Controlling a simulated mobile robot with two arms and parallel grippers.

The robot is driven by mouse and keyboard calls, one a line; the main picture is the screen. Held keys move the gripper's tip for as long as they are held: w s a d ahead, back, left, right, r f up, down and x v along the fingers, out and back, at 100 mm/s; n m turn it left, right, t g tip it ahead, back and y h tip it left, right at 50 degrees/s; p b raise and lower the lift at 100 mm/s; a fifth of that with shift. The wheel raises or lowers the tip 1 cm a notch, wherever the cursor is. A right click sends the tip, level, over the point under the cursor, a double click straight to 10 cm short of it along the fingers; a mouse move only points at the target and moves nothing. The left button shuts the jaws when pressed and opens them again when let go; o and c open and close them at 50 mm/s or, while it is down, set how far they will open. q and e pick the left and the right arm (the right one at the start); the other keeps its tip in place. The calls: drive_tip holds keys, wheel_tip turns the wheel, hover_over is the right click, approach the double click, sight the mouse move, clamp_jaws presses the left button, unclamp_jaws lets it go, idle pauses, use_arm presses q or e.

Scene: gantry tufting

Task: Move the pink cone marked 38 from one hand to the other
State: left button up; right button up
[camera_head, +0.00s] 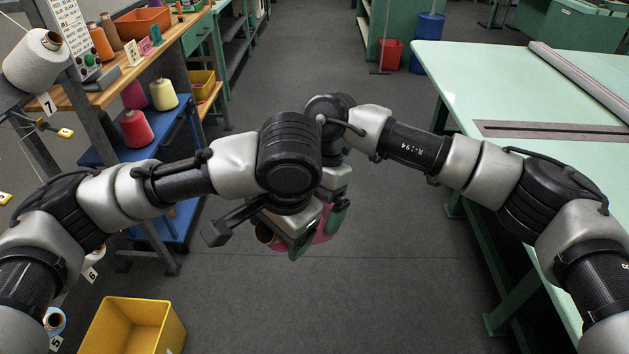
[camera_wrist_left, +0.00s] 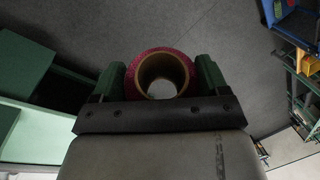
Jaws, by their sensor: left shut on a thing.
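The pink cone (camera_head: 322,238) is in front of me, mostly hidden behind my grippers in the head view. In the left wrist view the cone (camera_wrist_left: 143,62) shows end on, with its open tan core, between the two green fingers. My left gripper (camera_head: 298,240) is shut on it, with a finger on each side. My right gripper (camera_head: 337,213) hangs right beside the cone. One green finger shows close to the pink surface, but I cannot tell whether it touches or how far apart its fingers are. The number on the cone is hidden.
A wooden workbench (camera_head: 178,33) and a blue shelf (camera_head: 100,157) with thread cones stand at left. A yellow bin (camera_head: 130,325) is on the floor at lower left. A pale green table (camera_head: 470,75) stands at right. The floor between is clear.

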use_arm(q)
drive_tip(key=shift+d+r, duration=0.1)
drive_tip(key=shift+d, duration=0.05)
use_arm(e)
drive_tip(key=shift+x, duration=1)
use_arm(q)
drive_tip(key=shift+d, duration=0.1)
use_arm(e)
drive_tip(key=shift+a, duration=0.1)
drive_tip(key=c, duration=0.8)
use_arm(q)
drive_tip(key=o, duration=1.3)
drive_tip(key=shift+c, duration=0.2)
use_arm(e)
drive_tip(key=shift+r, duration=0.1)
